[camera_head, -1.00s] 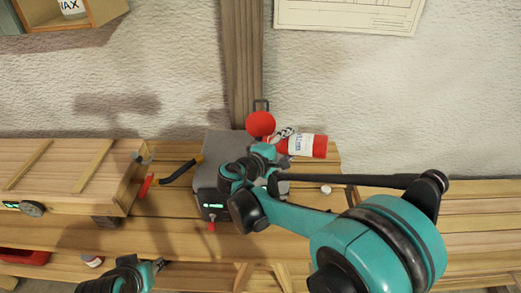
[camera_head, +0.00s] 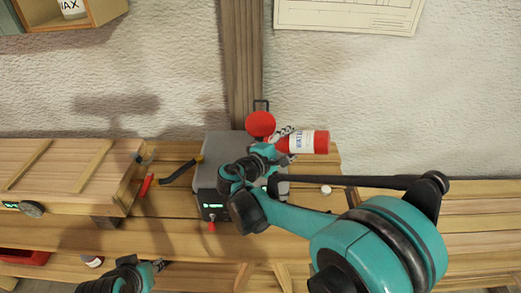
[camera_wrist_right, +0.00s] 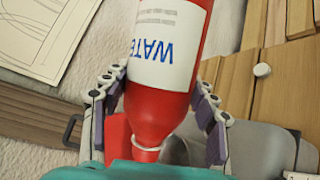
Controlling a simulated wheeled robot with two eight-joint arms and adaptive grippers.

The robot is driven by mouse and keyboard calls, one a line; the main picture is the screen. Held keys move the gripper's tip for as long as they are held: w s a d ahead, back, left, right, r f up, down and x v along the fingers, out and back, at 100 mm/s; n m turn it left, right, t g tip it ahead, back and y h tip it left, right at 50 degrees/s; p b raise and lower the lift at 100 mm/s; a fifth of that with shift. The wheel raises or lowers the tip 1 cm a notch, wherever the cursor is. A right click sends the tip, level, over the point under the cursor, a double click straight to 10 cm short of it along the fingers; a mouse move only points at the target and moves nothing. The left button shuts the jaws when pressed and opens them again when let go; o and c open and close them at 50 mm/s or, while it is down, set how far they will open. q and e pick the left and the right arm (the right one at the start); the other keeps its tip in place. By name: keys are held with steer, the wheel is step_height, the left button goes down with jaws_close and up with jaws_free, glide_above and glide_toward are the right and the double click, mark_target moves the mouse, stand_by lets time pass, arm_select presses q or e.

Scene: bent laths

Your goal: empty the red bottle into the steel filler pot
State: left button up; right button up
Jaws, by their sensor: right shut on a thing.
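The red bottle (camera_head: 315,142) has a white label reading "WATER" and lies nearly level in the head view, its neck toward the left. My right gripper (camera_head: 287,142) is shut on it near the neck, above the back of the bench. In the right wrist view the bottle (camera_wrist_right: 170,95) sits between both fingers (camera_wrist_right: 160,110), and a pale ring circles its neck. The bottle's mouth is hidden.
A grey box (camera_head: 215,145) with a green display stands under my right arm, with a round red lid (camera_head: 260,124) behind. A white cap (camera_head: 326,190) lies on the bench. A long wooden box (camera_head: 75,165) fills the left. The bench's right part is clear.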

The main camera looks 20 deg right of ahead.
steer(key=shift+w+a+r+n+h, duration=0.1)
steer(key=shift+a+r+n+h, duration=0.1)
steer(key=shift+r+n, duration=0.2)
steer(key=shift+w+a+r+n+h, duration=0.1)
steer(key=shift+r+n+h, duration=0.15)
steer(key=shift+n, duration=0.25)
stand_by(0.7)
steer(key=shift+r, duration=0.1)
